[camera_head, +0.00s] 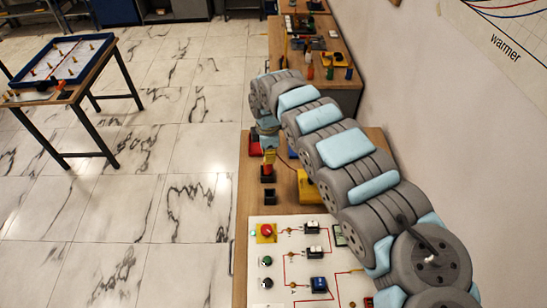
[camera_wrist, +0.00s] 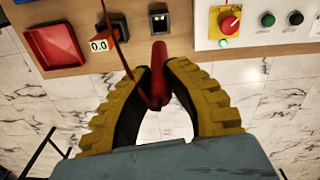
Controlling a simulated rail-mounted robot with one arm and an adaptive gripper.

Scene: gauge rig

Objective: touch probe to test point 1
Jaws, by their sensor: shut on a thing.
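My gripper (camera_wrist: 158,72) has yellow and black fingers shut on a red probe (camera_wrist: 160,58), with a red cable (camera_wrist: 117,42) running from it. The probe's far end points toward the bench edge in the wrist view. In the head view, my gripper (camera_head: 269,157) is above the bench, beyond the white panel (camera_head: 262,290) and apart from it. The panel carries red lines and small brass-coloured points (camera_head: 290,229). The labels are too small to read, so I cannot tell which is test point 1.
The panel has a red knob (camera_head: 266,231) and buttons. A yellow device (camera_head: 308,189) stands under my arm. Tiled floor lies left.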

